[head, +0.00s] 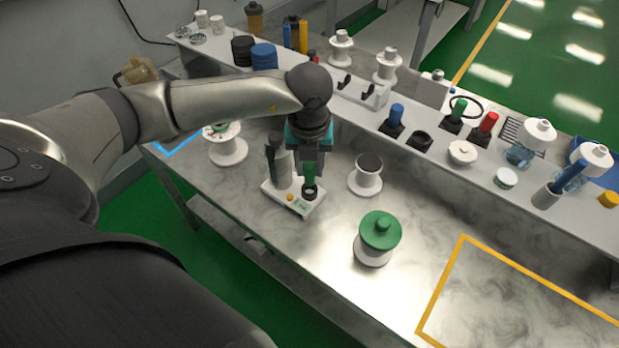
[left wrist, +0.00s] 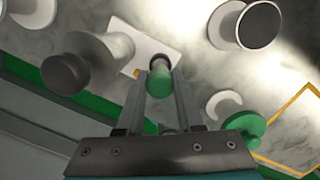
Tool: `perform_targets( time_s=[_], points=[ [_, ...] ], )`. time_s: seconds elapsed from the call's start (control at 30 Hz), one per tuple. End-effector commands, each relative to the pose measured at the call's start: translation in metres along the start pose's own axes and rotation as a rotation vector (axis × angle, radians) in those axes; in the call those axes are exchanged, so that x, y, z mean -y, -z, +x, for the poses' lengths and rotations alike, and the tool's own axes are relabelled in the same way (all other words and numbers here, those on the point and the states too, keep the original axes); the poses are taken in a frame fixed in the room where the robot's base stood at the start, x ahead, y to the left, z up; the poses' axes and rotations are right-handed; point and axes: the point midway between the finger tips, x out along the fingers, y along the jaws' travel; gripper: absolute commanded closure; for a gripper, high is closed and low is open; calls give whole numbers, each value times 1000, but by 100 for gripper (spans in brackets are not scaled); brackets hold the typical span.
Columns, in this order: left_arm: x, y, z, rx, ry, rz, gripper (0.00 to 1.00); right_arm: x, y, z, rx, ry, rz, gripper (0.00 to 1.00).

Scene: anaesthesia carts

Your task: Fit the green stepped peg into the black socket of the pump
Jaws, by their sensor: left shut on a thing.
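The green stepped peg (head: 310,170) is held upright between the fingers of my left gripper (head: 312,166). In the left wrist view the peg (left wrist: 158,84) sits between the two fingers (left wrist: 160,98). The pump (head: 291,203) has a white base with an orange button and a grey cylinder on its left. Its black socket (head: 309,192) is directly under the peg. The peg's lower end is at or just above the socket rim; I cannot tell whether it has entered. In the left wrist view the peg and fingers partly hide the socket (left wrist: 160,62). My right gripper is out of view.
A white spool (head: 368,180) with a dark top stands right of the pump, and a green-topped spool (head: 378,238) stands nearer. Another white spool (head: 227,150) is at left. A raised shelf (head: 440,160) behind holds coloured pegs and bottles. The yellow-outlined area (head: 520,300) is clear.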

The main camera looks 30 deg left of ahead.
Motion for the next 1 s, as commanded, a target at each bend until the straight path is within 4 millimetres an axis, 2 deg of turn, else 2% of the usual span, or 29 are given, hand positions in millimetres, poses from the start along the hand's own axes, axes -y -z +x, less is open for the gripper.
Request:
perform_targets(
  time_s=[0.33,0.6,0.9,0.93,1.0],
  points=[
    [0,6,42,-1,-1,2,100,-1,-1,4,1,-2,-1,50],
    [0,5,43,0,0,2,100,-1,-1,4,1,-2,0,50],
    [0,7,54,-1,-1,2,100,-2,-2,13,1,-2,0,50],
    [0,8,53,-2,-1,2,62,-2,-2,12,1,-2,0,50],
    [-1,8,54,-3,-2,2,54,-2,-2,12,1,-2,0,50]
  ],
)
